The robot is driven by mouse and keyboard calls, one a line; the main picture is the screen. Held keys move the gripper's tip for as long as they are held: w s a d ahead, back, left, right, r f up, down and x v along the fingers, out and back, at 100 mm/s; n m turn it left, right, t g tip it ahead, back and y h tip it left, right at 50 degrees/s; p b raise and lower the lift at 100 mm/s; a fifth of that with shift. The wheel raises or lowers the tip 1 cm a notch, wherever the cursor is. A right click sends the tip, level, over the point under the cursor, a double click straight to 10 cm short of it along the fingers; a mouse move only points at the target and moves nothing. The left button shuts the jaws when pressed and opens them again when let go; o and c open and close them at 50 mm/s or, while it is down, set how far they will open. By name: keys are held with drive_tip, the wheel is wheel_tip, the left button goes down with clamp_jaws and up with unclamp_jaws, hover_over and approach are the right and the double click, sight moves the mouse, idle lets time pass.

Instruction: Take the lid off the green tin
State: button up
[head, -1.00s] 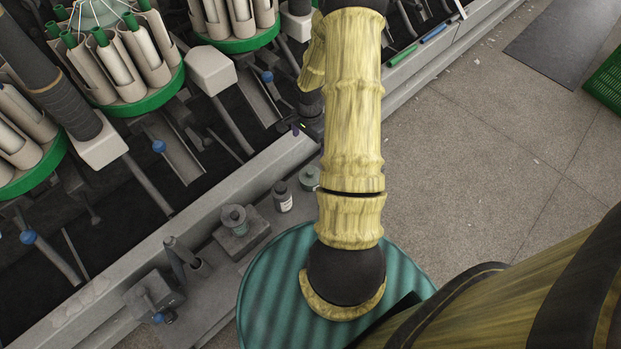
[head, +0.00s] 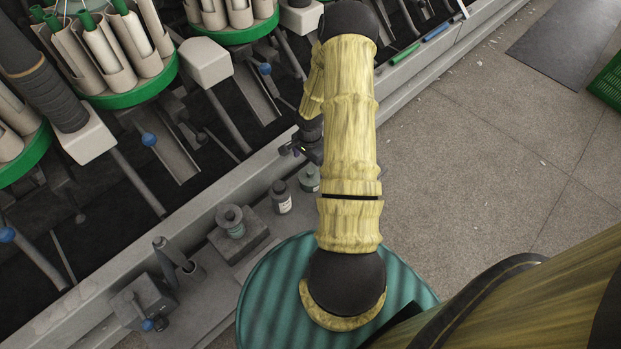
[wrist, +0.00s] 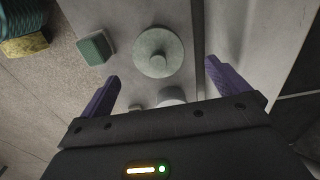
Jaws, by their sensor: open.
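A round grey-green tin with a knobbed lid (wrist: 158,52) is seen from above in the wrist view. It stands upright on the grey ledge, its lid on. My gripper (wrist: 161,72) is open and empty, with purple fingers spread to the left and right of the tin's near side in the picture. It does not visibly touch the tin; the height gap is unclear. In the head view my gripper (head: 303,148) is small, just beyond the tin.
Another round knobbed container (head: 231,219) sits on a grey block. A green box (wrist: 96,47) and a pale round object (wrist: 171,96) lie near the tin. Machine spindles with green discs (head: 130,92) line the left; open floor lies right.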

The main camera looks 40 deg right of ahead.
sight(311, 171)
drive_tip(key=shift+f, duration=0.15)
wheel_tip(311, 171, down, 5)
drive_tip(key=b, duration=0.3)
drive_tip(key=shift+s+f, duration=0.1)
drive_tip(key=shift+s, duration=0.05)
drive_tip(key=shift+c, duration=0.4)
drive_tip(key=c, duration=0.9)
